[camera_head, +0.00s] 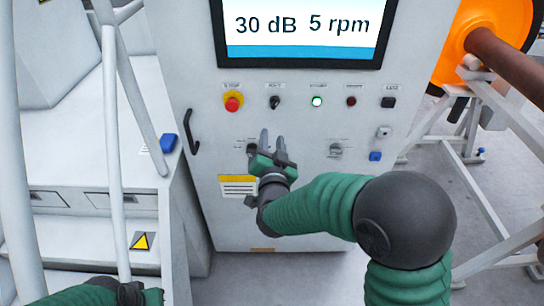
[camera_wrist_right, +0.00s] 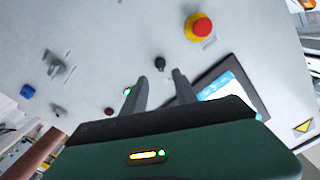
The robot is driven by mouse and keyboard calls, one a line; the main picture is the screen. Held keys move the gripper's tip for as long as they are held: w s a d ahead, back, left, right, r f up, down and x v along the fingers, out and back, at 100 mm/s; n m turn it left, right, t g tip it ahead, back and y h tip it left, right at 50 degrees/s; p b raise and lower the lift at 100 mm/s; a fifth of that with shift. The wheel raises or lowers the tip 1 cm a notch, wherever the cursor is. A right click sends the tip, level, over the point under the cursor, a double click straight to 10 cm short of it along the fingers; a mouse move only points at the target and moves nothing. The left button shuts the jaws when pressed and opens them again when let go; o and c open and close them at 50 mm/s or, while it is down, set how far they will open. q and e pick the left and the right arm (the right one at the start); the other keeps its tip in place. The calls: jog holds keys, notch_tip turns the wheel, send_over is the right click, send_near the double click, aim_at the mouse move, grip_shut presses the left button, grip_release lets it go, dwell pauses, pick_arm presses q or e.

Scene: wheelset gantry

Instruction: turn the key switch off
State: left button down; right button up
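The grey cabinet panel (camera_head: 300,200) carries a row of controls under a screen. A small black switch (camera_head: 274,102) sits between the red stop button and a lit green lamp; it also shows in the right wrist view (camera_wrist_right: 160,63). Its label is too small to read, so I cannot tell if it is the key switch. My right gripper (camera_head: 272,138) is open and empty, below this switch and in front of the panel. Its fingers point up toward the row. A lower-left knob (camera_head: 252,149) is partly hidden by it. My left gripper (camera_head: 130,292) is low at the left, its fingers unclear.
The red stop button (camera_head: 232,102) on its yellow base is left of the switch. A dark red button (camera_head: 351,101) and black button (camera_head: 388,102) are to the right. A silver knob (camera_head: 336,150) is lower right. A black handle (camera_head: 191,132) stands out at the left edge.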

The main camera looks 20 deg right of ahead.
jog(key=v, duration=0.5)
jog(key=shift+s, duration=0.4)
jog(key=shift+f+b, duration=0.1)
jog(key=shift+b, duration=0.25)
